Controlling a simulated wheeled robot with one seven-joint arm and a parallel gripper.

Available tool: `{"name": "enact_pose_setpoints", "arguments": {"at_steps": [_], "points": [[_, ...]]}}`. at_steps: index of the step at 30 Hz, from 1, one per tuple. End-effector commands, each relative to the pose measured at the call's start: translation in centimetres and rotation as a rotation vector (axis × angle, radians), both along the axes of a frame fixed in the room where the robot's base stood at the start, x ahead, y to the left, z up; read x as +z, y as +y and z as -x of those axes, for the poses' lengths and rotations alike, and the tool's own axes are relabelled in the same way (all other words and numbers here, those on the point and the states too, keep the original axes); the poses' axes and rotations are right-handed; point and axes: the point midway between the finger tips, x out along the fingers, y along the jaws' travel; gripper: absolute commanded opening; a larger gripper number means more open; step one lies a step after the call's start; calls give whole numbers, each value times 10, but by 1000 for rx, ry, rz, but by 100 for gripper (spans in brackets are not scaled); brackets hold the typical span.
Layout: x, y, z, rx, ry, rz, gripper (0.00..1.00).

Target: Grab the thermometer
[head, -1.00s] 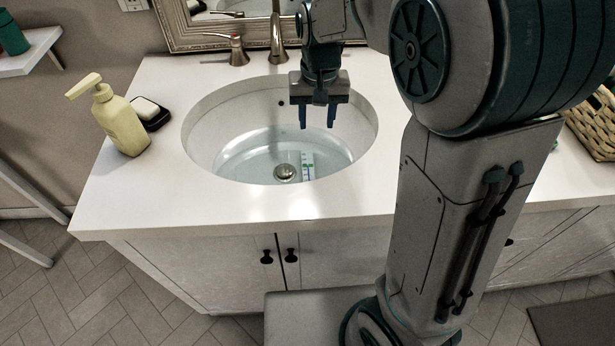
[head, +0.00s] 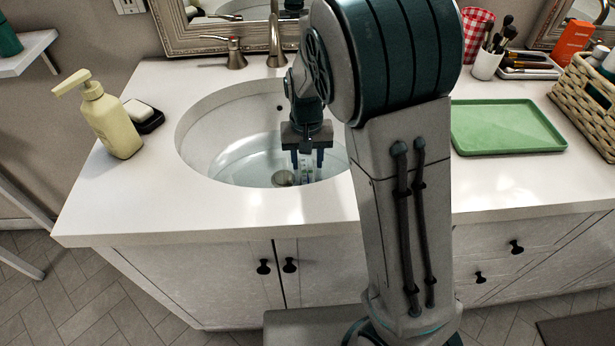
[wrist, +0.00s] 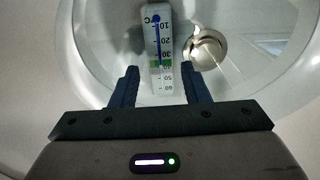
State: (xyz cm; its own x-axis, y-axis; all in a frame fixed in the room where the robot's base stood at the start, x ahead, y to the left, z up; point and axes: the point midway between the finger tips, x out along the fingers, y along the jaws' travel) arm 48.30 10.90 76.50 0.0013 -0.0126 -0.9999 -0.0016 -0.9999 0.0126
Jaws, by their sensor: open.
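The thermometer (wrist: 157,32) is a flat white strip with a blue column, a green band and printed numbers. It lies in the sink basin beside the metal drain (wrist: 205,48). In the head view it (head: 306,170) shows only in part between my fingers. My gripper (head: 307,163) points down into the basin, with its fingers low near the water. In the wrist view my gripper (wrist: 158,82) is open, with one blue finger on each side of the thermometer's lower end. I cannot tell whether the fingers touch it.
The sink basin (head: 205,140) is rounded, holds water, and its walls surround my gripper. The faucet (head: 276,42) stands behind. A yellow soap bottle (head: 111,122) and a black soap dish (head: 148,119) are left. A green tray (head: 506,127) and wicker basket (head: 588,95) are right.

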Motion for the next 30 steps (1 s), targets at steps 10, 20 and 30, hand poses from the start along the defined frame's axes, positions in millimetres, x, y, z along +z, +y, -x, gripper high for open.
{"name": "enact_pose_setpoints", "arguments": {"at_steps": [10,20,30], "points": [[-42,0,1,1,2,1,42],[-41,0,1,1,1,1,6],[-36,0,1,1,0,0,6]]}}
